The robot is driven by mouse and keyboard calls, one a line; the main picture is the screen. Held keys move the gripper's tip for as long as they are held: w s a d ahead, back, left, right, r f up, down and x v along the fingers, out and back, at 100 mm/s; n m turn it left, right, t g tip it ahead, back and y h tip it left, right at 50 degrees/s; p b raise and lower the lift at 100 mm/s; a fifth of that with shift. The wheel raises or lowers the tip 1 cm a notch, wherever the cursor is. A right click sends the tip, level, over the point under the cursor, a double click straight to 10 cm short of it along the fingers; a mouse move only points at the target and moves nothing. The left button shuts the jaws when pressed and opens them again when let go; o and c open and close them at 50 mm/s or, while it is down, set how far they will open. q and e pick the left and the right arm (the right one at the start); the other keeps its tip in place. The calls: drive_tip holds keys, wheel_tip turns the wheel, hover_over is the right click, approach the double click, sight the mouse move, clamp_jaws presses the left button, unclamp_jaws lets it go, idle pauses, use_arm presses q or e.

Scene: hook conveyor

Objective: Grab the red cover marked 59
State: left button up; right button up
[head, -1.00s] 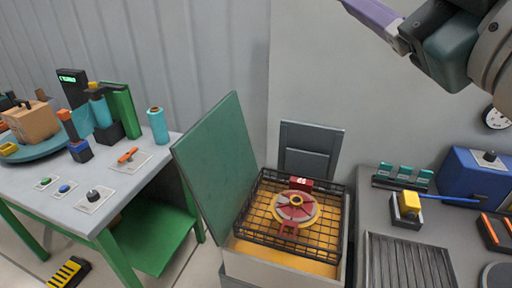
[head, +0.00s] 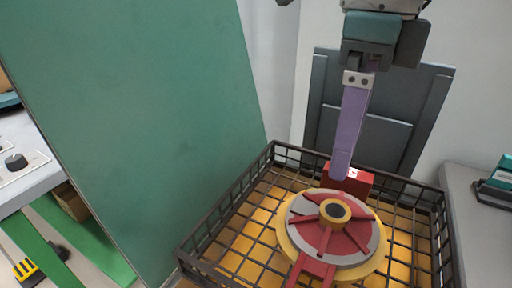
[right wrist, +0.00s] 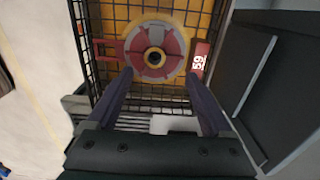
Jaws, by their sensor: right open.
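The red cover (head: 345,242) is round, with red and grey sectors, a yellow rim and a dark-centred hub. It lies in a black wire basket (head: 438,195), with a red arm sticking out toward the front. A red block (head: 361,183) sits at its far edge; the right wrist view shows 59 on this block (right wrist: 199,60). My right gripper (head: 342,174) comes down from above, its purple finger overlapping the block in the head view. In the right wrist view its fingers (right wrist: 158,76) are apart with nothing between them, the cover (right wrist: 155,58) beyond the tips. My left gripper is out of view.
The basket is over an orange-yellow interior. A tall green lid (head: 140,110) stands open on the left. A dark grey panel (head: 385,135) is behind the basket. A grey table (head: 485,225) is at the right, and a work table (head: 30,185) at the left.

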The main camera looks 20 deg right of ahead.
sight(335, 210)
drive_tip(key=f, duration=0.3)
drive_tip(key=shift+s+a+f, duration=0.15)
drive_tip(key=shift+s+f, duration=0.15)
drive_tip(key=shift+f, duration=0.05)
drive_tip(key=f, duration=0.3)
drive_tip(key=f+p, duration=0.1)
drive_tip(key=f, duration=0.1)
drive_tip(key=shift+s+f, duration=0.25)
drive_tip(key=shift+f, duration=0.05)
clamp_jaws()
drive_tip(key=shift+r, duration=0.1)
idle(0.6)
